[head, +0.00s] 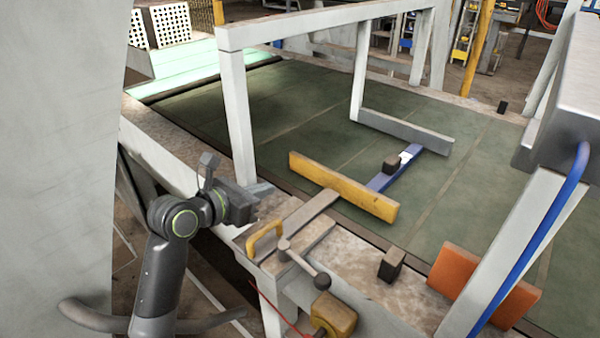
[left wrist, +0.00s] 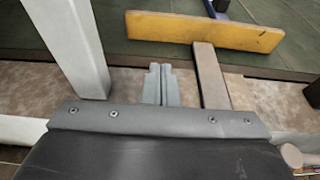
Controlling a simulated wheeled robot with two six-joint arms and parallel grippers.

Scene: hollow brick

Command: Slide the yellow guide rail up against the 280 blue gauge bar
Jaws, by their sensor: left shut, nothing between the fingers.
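The yellow guide rail (head: 340,187) lies on the green bed, with a grey-brown arm (head: 312,208) running from its near side to the bench edge. The blue gauge bar (head: 382,181) extends behind it to a grey rail (head: 405,132); it carries a dark block (head: 391,164) and a white label. Whether the bar's near end touches the yellow rail cannot be told. My left gripper (head: 262,188) is shut and empty, left of the arm and short of the yellow rail. In the left wrist view its fingertips (left wrist: 160,72) point toward the yellow rail (left wrist: 200,31). My right gripper is out of view.
A pale frame post (head: 238,115) stands just left of my left gripper. A yellow handle (head: 264,239) and a lever (head: 303,262) sit on the near bench. A dark block (head: 391,264) and an orange plate (head: 483,286) are at right. The bed left of the rail is clear.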

